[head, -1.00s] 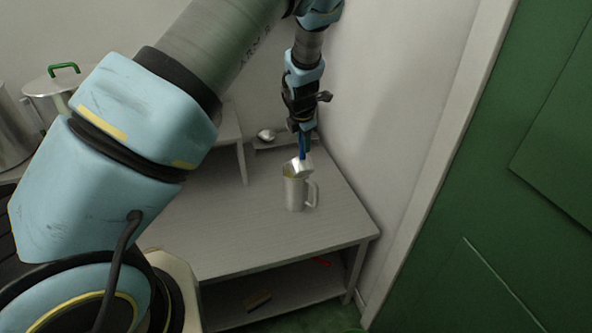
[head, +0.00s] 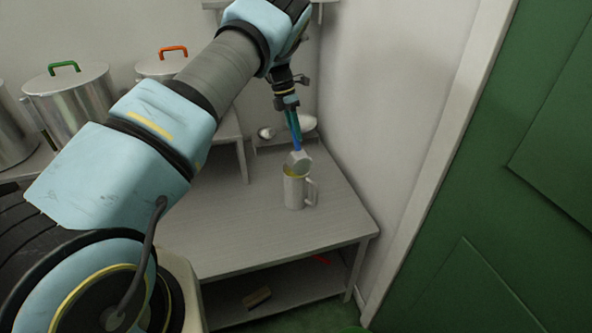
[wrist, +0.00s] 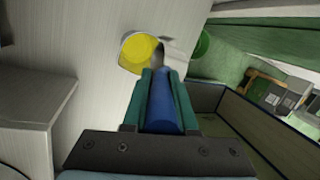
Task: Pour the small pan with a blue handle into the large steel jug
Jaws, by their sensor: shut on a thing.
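The small pan (head: 298,161) hangs steeply tilted by its blue handle (head: 296,131) over the mouth of the large steel jug (head: 294,190). The jug stands upright on the grey table, its handle to the right. My gripper (head: 293,112) is shut on the blue handle, which also shows between the green fingers in the wrist view (wrist: 161,100). In the wrist view, yellow contents (wrist: 139,47) show at the jug's round mouth, with the pan's metal (wrist: 172,58) partly hidden behind the fingers. I cannot tell whether anything still lies in the pan.
The grey table (head: 235,225) has free room left of the jug. A raised shelf, a ladle (head: 266,133) and a pale bowl (head: 307,123) are behind. Large pots (head: 70,95) stand at the left. A wall and green door (head: 520,200) are at the right.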

